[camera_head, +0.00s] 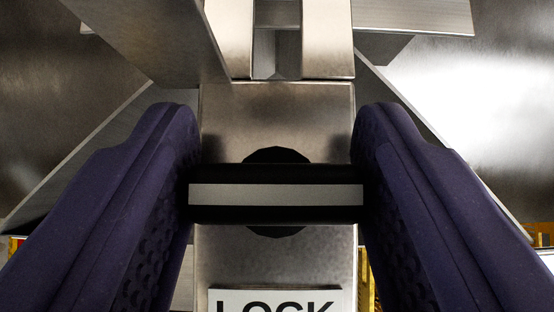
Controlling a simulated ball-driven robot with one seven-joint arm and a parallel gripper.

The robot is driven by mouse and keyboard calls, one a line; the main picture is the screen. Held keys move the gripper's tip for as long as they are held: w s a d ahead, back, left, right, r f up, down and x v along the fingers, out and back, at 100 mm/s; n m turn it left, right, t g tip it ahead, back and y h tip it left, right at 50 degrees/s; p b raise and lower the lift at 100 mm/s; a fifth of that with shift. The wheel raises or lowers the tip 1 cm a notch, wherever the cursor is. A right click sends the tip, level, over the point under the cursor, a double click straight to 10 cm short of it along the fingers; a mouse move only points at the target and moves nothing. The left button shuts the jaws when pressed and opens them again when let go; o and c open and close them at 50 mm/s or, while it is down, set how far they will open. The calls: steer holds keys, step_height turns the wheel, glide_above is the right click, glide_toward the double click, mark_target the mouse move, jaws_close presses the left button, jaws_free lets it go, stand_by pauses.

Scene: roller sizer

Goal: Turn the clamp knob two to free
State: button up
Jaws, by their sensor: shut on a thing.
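The clamp knob (276,194) is a black bar with a pale grey stripe along it, in front of a round black base on a steel plate (276,118). The bar lies level across the middle of the view. My gripper (276,180) has two purple fingers, one at each end of the bar, and is shut on it. The ends of the bar meet the inner pads of the fingers. A white label reading "LOCK" (276,304) sits below the knob, cut off by the bottom edge. I cannot tell from the view which number this knob has.
Steel bars (327,40) rise above the plate at the top centre. A slanted steel panel (155,35) stands close at the upper left. Broad metal sheets (465,105) flank both sides. Bits of yellow structure (366,280) show low beside the plate.

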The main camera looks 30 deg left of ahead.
stand_by(0.4)
steer(key=o, duration=1)
steer(key=shift+c, duration=0.2)
steer(key=p+v, duration=0.2)
steer(key=v, duration=0.5)
steer(key=shift+s+d+r, duration=0.15)
steer(key=shift+s+r, duration=0.05)
steer(key=shift+r, duration=0.05)
